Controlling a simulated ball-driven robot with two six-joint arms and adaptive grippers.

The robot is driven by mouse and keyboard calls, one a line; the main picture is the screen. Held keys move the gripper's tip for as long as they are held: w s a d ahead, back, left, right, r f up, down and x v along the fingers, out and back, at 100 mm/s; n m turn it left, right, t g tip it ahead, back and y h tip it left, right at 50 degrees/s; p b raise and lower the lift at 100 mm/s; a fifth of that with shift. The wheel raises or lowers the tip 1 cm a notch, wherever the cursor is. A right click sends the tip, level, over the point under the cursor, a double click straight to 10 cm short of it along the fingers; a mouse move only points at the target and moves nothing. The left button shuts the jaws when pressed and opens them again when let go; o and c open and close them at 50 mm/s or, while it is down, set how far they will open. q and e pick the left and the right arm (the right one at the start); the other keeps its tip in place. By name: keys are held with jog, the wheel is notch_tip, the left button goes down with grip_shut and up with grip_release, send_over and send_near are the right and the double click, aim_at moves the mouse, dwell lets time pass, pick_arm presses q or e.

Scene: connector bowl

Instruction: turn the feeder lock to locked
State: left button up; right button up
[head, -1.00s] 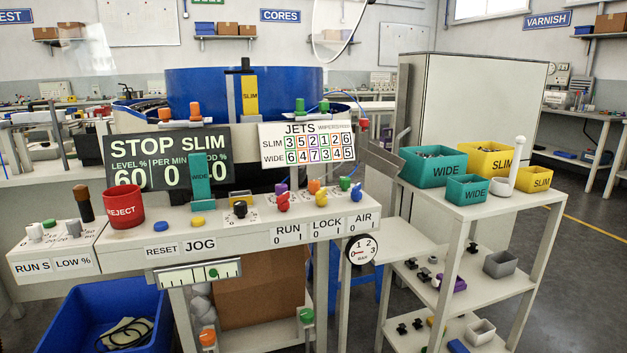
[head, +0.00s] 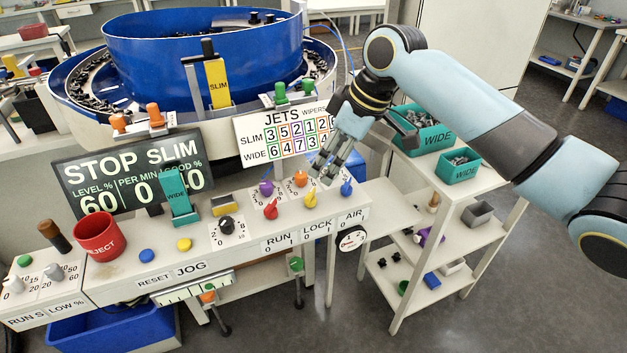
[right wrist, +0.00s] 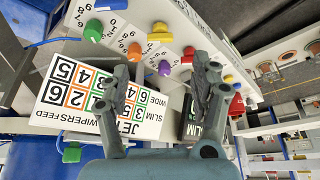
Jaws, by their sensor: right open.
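The feeder lock is the yellow knob (head: 310,199) above the LOCK 0 1 label (head: 317,227) on the front console. Whether it points to 0 or 1 is too small to tell. My left gripper is not in view.
The red RUN knob (head: 270,209) and blue AIR knob (head: 346,187) flank the lock. Purple (head: 266,187) and orange (head: 300,178) knobs sit behind. The JETS board (head: 284,133) stands close left of my gripper. A gauge (head: 351,239) hangs in front.

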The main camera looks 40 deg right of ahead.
aim_at(311, 192)
jog(key=x, duration=0.9)
jog(key=shift+f, duration=0.2)
jog(key=shift+s, duration=0.1)
